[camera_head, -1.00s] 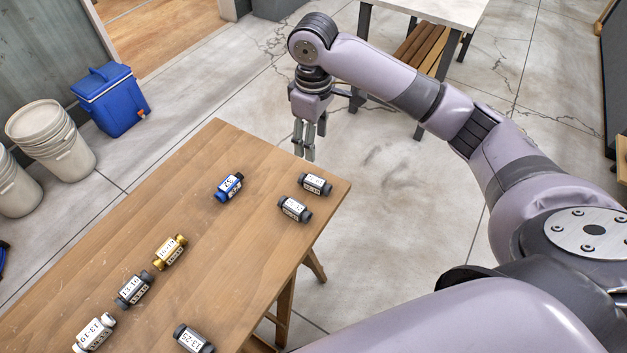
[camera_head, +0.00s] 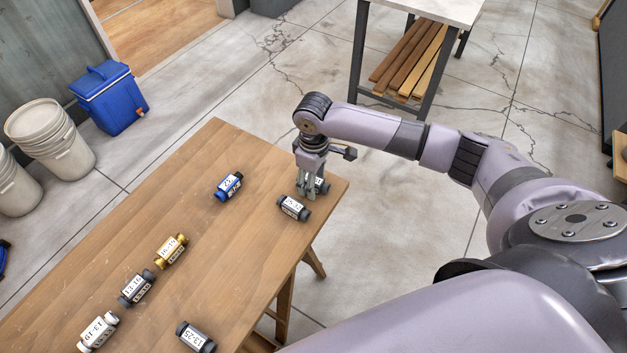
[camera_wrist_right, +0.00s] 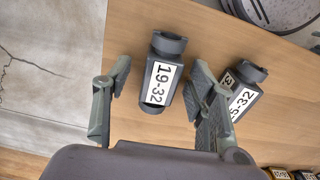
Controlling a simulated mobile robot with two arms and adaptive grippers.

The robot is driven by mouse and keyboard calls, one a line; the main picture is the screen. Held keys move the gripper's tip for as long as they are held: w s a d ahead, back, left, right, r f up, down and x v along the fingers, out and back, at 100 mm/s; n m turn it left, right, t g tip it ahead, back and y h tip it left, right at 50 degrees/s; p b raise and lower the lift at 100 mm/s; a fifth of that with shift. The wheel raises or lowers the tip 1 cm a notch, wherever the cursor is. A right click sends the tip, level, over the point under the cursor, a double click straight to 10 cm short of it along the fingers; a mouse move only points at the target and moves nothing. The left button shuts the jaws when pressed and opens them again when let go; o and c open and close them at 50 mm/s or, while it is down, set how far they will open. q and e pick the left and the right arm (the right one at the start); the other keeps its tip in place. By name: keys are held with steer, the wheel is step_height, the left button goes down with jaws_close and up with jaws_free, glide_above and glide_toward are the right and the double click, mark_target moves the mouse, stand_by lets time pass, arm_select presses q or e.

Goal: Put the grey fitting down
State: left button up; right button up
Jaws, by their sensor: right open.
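A grey fitting (camera_wrist_right: 161,86) with a white label reading 19-32 lies on the table's far right corner. In the head view this fitting (camera_head: 323,186) is partly hidden by my right gripper (camera_head: 307,194). The right gripper is open, with one finger on each side of the fitting in the right wrist view; I cannot tell whether either finger touches it. A second grey fitting (camera_head: 293,208) lies close beside it, by the right-hand finger in the wrist view (camera_wrist_right: 242,95). My left gripper is not in view.
The wooden table (camera_head: 230,270) also bears a blue fitting (camera_head: 228,186), a gold fitting (camera_head: 171,250), dark fittings (camera_head: 136,288) (camera_head: 195,337) and a white fitting (camera_head: 98,331). A blue cooler (camera_head: 112,100) and white buckets (camera_head: 50,140) stand on the floor. The table's middle is clear.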

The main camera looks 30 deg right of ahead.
steer(key=shift+f, duration=0.2)
steer(key=shift+c, duration=0.6)
jaws_close()
steer(key=shift+r, duration=0.1)
